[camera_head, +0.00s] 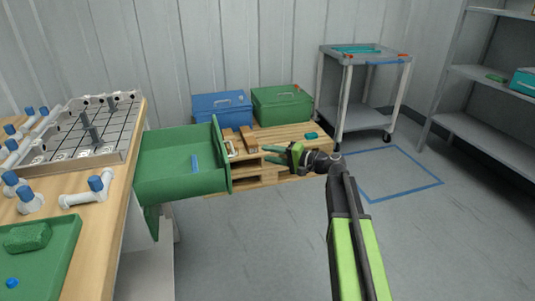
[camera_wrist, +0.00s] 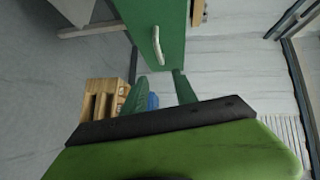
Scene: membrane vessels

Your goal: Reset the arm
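My gripper (camera_head: 265,154) is held out over the floor in front of the wooden pallet, to the right of the open green drawer (camera_head: 180,175). Its two green fingers are apart, with nothing between them. In the wrist view my gripper (camera_wrist: 159,77) also shows open and empty. The drawer's pale handle (camera_wrist: 157,46) is just beyond the fingertips there, apart from them. In the head view the handle (camera_head: 231,148) is on the drawer's front. The arm is bent, with its green link at the lower right.
A blue stick (camera_head: 195,163) is in the drawer. The workbench (camera_head: 110,225) at left holds a grid tray (camera_head: 88,130), pipe fittings and a green tray. A cart (camera_head: 347,90) and shelves are right. Right floor is clear.

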